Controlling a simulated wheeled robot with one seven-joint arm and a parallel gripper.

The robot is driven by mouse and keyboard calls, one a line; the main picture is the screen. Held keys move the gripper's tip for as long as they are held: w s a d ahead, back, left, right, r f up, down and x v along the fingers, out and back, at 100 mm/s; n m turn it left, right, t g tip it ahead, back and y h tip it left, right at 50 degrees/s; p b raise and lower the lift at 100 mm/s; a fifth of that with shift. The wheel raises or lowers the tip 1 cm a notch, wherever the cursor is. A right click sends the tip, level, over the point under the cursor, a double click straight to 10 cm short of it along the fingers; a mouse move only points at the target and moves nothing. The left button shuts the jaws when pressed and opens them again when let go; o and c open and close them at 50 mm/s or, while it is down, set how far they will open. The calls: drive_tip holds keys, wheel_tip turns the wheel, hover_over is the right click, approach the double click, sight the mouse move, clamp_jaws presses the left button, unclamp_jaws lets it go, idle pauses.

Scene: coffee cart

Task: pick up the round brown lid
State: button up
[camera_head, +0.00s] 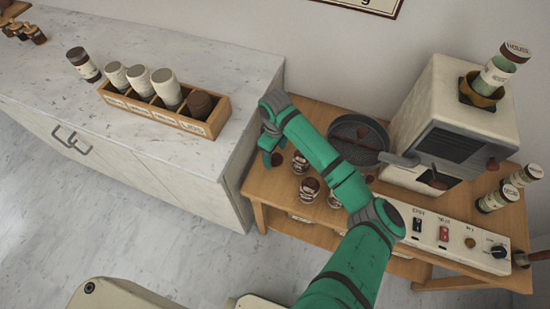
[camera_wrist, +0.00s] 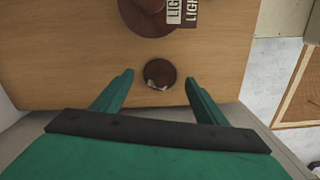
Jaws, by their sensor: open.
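The round brown lid (camera_wrist: 160,74) lies on the wooden cart top in the wrist view, with small pale marks on its lower edge. My gripper (camera_wrist: 159,80) is open, with one green finger on each side of the lid and gaps between both fingers and it. In the head view, my gripper (camera_head: 270,151) points down at the cart's left end. A small dark brown patch beside it (camera_head: 277,159) looks like the lid, mostly hidden by the fingers.
A brown jar with a "LIGHT" label (camera_wrist: 150,14) stands just beyond the lid. Several glass jars (camera_head: 310,186), a dark round pan (camera_head: 357,139) and a coffee machine (camera_head: 450,125) share the cart.

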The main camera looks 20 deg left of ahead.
drive_tip(key=shift+f, duration=0.8)
drive_tip(key=shift+c, duration=0.6)
drive_tip(key=c, duration=1)
drive_tip(key=shift+r, duration=0.1)
